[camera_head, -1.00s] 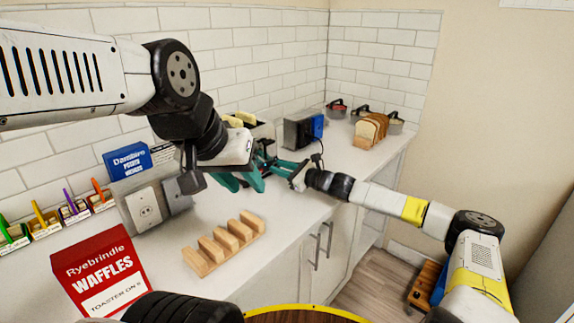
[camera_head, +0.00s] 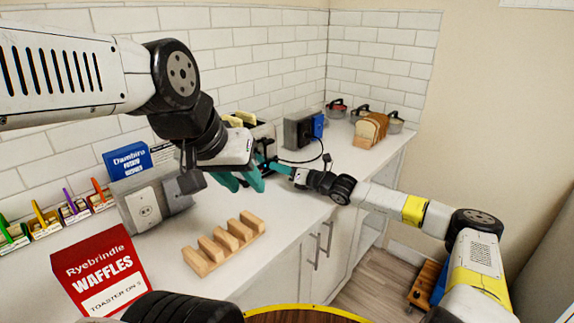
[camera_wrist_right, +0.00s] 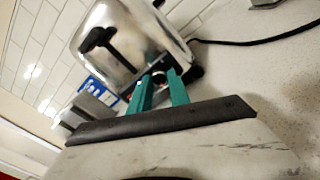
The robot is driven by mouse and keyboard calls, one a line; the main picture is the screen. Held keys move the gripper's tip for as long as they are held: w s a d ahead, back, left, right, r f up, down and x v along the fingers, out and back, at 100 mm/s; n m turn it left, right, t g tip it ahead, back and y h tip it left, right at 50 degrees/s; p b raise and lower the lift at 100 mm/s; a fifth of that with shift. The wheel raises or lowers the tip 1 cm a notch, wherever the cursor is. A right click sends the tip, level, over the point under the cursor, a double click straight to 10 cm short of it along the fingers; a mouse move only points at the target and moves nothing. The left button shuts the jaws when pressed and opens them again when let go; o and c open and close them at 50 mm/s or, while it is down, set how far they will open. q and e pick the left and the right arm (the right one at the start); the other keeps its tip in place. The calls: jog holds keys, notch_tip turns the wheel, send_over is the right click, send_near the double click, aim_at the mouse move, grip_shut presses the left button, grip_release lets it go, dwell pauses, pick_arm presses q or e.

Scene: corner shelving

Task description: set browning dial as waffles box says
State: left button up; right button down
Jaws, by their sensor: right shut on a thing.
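The red waffles box (camera_head: 100,275) stands at the lower left. It reads "Ryebrindle WAFFLES" with a "TOASTER ON" line; the small character after it is hard to read. The chrome toaster (camera_wrist_right: 125,45) with a black lever fills the upper middle of the right wrist view; in the head view it is mostly hidden behind my left arm. My right gripper (camera_wrist_right: 162,88) is shut on a small dark knob, apparently the browning dial (camera_wrist_right: 159,77), at the toaster's lower edge. The dial's marks cannot be read. My left gripper (camera_head: 243,184) is open and empty above the counter, before the toaster.
A wooden rack (camera_head: 226,245) stands on the counter in front. A grey outlet box (camera_head: 150,207) and a blue potato wedges box (camera_head: 128,160) are at left.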

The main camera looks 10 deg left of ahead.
jog(key=shift+f+m, duration=0.15)
jog(key=shift+m, duration=0.25)
jog(key=c, duration=1.2)
grip_release()
jog(key=shift+c, duration=0.2)
jog(key=v, duration=0.7)
jog(key=shift+s+d, duration=0.15)
jog(key=shift+d, duration=0.2)
jog(key=shift+s, duration=0.1)
